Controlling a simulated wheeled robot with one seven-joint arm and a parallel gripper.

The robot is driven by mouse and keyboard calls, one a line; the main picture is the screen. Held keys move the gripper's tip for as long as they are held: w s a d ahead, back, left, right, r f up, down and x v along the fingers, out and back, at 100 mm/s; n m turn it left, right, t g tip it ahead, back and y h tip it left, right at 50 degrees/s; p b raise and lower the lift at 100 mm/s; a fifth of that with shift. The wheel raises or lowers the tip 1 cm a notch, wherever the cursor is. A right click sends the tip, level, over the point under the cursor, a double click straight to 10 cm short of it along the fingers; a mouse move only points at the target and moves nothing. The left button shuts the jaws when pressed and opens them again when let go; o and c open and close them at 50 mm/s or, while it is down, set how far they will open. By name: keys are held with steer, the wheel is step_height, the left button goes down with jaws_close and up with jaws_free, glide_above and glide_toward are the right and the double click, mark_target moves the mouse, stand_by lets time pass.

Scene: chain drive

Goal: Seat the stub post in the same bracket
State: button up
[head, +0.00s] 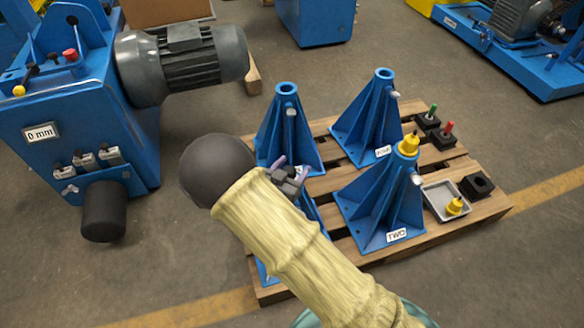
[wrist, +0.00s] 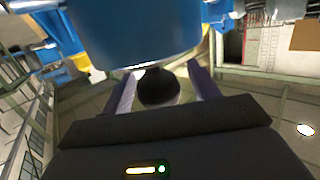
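My gripper (head: 290,178) is at the front-left blue bracket (head: 311,212), which my arm mostly hides. In the wrist view its two purple fingers (wrist: 162,88) stand apart, with a dark rounded knob (wrist: 158,86) between them; I cannot tell whether they touch it. A large blue cylinder (wrist: 135,35) fills the upper wrist view. A yellow stepped piece (head: 409,146) sits upright on top of the bracket labelled TWO (head: 383,205). Another yellow piece (head: 454,206) lies in a grey tray (head: 437,199). I cannot tell which piece is the stub post.
Two more blue brackets (head: 285,130) (head: 372,120) stand at the pallet's back with open tops. Black holders with a green pin (head: 431,117) and a red pin (head: 446,132), and a black square block (head: 477,186), are at its right. A blue machine with a motor (head: 182,62) stands left.

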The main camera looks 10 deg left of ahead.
steer(key=shift+s+f, duration=0.1)
steer(key=shift+f, duration=0.05)
steer(key=p+v, duration=0.3)
steer(key=v, duration=1.4)
steer(key=shift+p, duration=0.4)
steer(key=shift+a, duration=0.1)
